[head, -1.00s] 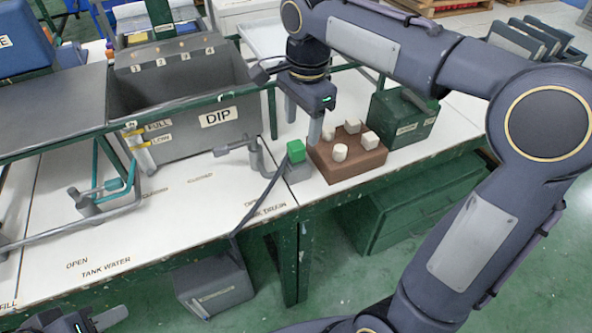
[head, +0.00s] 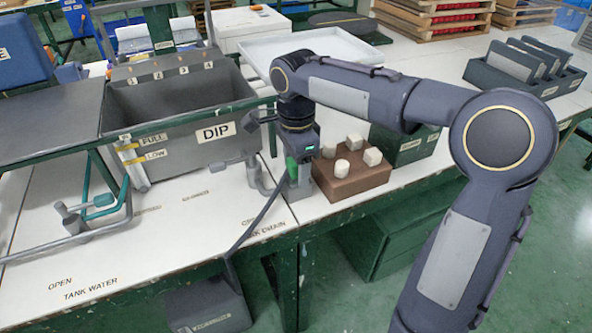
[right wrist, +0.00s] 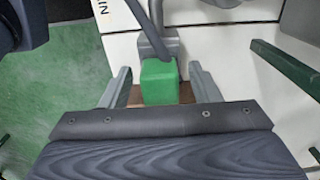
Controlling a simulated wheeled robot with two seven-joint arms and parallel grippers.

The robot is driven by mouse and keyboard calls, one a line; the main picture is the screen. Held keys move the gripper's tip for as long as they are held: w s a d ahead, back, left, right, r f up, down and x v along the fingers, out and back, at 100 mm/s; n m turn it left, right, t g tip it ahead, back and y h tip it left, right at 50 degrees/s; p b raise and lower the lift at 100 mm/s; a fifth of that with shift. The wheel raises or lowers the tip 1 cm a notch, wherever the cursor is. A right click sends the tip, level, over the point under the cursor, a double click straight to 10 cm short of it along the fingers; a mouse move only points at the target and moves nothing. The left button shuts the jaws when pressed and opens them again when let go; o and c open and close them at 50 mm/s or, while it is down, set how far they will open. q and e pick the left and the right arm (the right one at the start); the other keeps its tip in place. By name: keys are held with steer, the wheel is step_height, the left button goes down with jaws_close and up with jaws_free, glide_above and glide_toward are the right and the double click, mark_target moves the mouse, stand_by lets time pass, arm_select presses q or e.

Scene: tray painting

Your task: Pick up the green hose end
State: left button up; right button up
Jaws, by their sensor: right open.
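The green hose end (head: 291,168) sits upright by the grey holder at the front edge of the white bench, with the dark hose (head: 262,212) running down from it. My right gripper (head: 297,172) is just over it, pointing down, and partly hides it. In the right wrist view the green hose end (right wrist: 160,84) lies between the two fingers of my open right gripper (right wrist: 160,72). A gap shows on each side of it. My left gripper is out of view.
A brown block with pale pegs (head: 352,180) stands close to the right of the gripper. The grey DIP tank (head: 185,125) and a bent metal pipe (head: 262,180) are on the left. A green box (head: 408,145) stands behind the block.

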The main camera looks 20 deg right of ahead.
steer(key=c, duration=1.1)
steer(key=shift+r, duration=0.15)
steer(key=shift+r, duration=0.65)
steer(key=s+a+r+p, duration=0.1)
steer(key=s+a+r, duration=0.1)
steer(key=s+r, duration=0.1)
steer(key=s+a+r+p, duration=0.1)
steer(key=s+r, duration=0.3)
steer(key=s, duration=0.1)
steer(key=s+a+r+p, duration=0.1)
steer(key=s+a+r, duration=0.1)
steer(key=s+r, duration=0.2)
steer(key=shift+s+a+r, duration=0.25)
steer(key=shift+s+a, duration=0.1)
steer(key=shift+s, duration=0.1)
